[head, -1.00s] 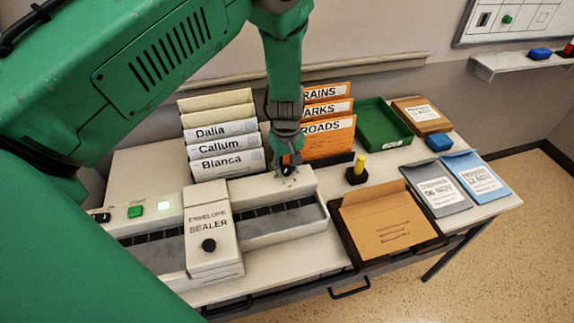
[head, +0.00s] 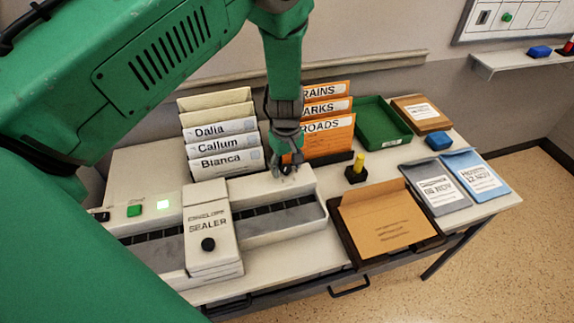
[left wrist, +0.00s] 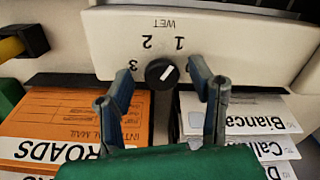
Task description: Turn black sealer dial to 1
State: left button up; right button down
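The black sealer dial (left wrist: 162,73) sits on the pale back face of the envelope sealer (left wrist: 230,35), which shows upside down in the left wrist view. Marks 3, 2 and 1 and the word WET surround it; another mark at the right is partly hidden. Its white pointer slants to the upper right, near the 1 side. My left gripper (left wrist: 161,82) is open, with one finger on each side of the dial and gaps showing. In the head view my left gripper (head: 288,168) is behind the sealer (head: 262,232) and hides the dial. My right gripper is not in view.
Name-labelled folders (head: 222,150) and orange folders (head: 328,133) stand close on either side of my left gripper. A black base with a yellow knob (head: 358,166), a tray with an orange envelope (head: 388,222) and a green tray (head: 383,125) are to the right.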

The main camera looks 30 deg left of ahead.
aim_at(287, 167)
pick_arm(q)
notch_tip(287, 167, up, 12)
dwell(0.5)
jog(key=shift+f, duration=0.1)
